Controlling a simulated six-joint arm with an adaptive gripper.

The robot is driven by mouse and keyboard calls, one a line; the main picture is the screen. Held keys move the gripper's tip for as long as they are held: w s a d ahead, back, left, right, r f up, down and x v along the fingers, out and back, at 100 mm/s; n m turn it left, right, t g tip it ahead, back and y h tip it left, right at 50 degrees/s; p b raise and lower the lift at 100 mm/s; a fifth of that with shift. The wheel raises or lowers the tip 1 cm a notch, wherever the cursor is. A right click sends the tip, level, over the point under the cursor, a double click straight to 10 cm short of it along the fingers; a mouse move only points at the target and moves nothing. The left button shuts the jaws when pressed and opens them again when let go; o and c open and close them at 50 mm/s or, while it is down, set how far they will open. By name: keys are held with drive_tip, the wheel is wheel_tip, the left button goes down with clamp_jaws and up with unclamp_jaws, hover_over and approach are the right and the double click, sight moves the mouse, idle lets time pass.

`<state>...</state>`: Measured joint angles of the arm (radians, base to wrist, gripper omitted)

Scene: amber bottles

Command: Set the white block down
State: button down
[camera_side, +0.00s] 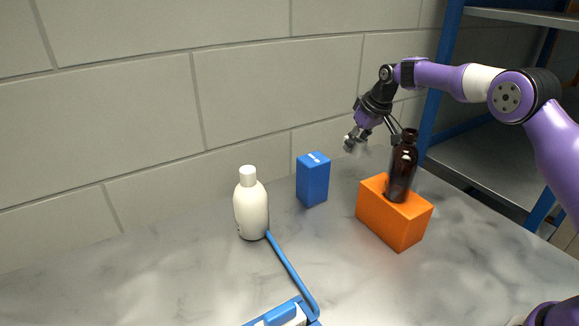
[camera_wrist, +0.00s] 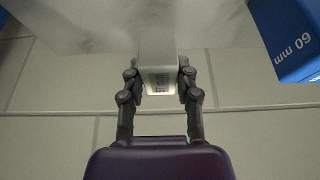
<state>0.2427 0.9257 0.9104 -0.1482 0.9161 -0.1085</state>
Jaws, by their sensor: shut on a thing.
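The white block (camera_wrist: 158,50) is pale, with small dark lettering on its near end. It sits between the fingers of my gripper (camera_wrist: 159,78) in the wrist view, and the fingers are shut on its two sides. In the side view my gripper (camera_side: 354,140) is raised near the wall, behind and left of the brown bottle. There the block is too small and blended with the fingers to make out clearly. The marble table (camera_side: 180,275) lies below the gripper in the side view.
A blue block (camera_side: 313,180), marked "60 mm" in the wrist view (camera_wrist: 287,38), stands near the gripper. A cream bottle (camera_side: 251,208) and a blue-handled item (camera_side: 290,275) are further left. A brick wall (camera_side: 250,80) is behind.

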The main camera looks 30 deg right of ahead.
sight(348, 173)
wheel_tip(348, 173, down, 7)
drive_tip(key=shift+r, duration=0.1)
idle(0.4)
drive_tip(key=c, duration=0.6)
unclamp_jaws()
drive_tip(key=shift+s+r, duration=0.1)
drive_tip(key=shift+r, duration=0.25)
drive_tip(key=v, duration=1.1)
drive_tip(key=shift+r, duration=0.15)
drive_tip(key=shift+s, duration=0.1)
